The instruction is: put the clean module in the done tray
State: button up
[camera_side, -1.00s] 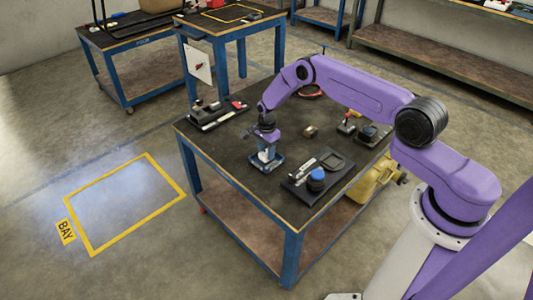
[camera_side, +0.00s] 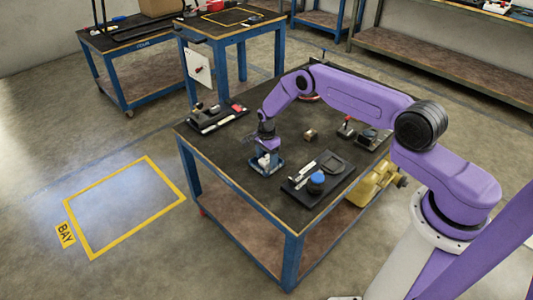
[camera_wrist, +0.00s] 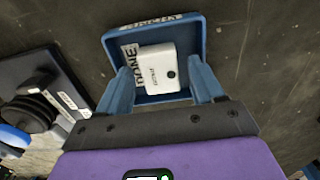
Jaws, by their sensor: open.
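The white clean module (camera_wrist: 158,66) lies inside the blue done tray (camera_wrist: 184,28), slightly turned, with a dark round spot facing up. The word DONE shows on the tray floor beside it. My gripper (camera_wrist: 160,88) is open, with its blue fingers spread to either side near the module's lower end. Whether a finger touches the module or tray cannot be told. In the side view my gripper (camera_side: 266,157) is low over the tray (camera_side: 279,166) on the dark table, and largely hides the module.
A black board with a blue-topped round part (camera_side: 316,179) lies right of the tray; its edge is close at left in the wrist view. A dark tray with small parts (camera_side: 216,118) sits at the table's back left. A small brown block (camera_side: 310,135) stands behind the tray.

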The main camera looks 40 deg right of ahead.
aim_at(266, 159)
notch_tip(266, 159, up, 12)
jog(key=shift+r, duration=0.2)
dwell(0.4)
jog(key=s+a+r+n, duration=1.45)
jog(key=a+r, duration=0.25)
jog(key=r, duration=0.2)
jog(key=s+d+r+n, duration=0.1)
jog(key=s+r+n, duration=0.1)
jog(key=s+n, duration=0.3)
jog(key=s+d+r+n, duration=0.2)
jog(key=s+n, duration=0.3)
jog(key=s, duration=0.9)
jog(key=s+d+r+n, duration=0.2)
jog(key=s+n, duration=0.4)
jog(key=s, duration=0.4)
jog(key=shift+r, duration=0.35)
jog(key=shift+d, duration=0.1)
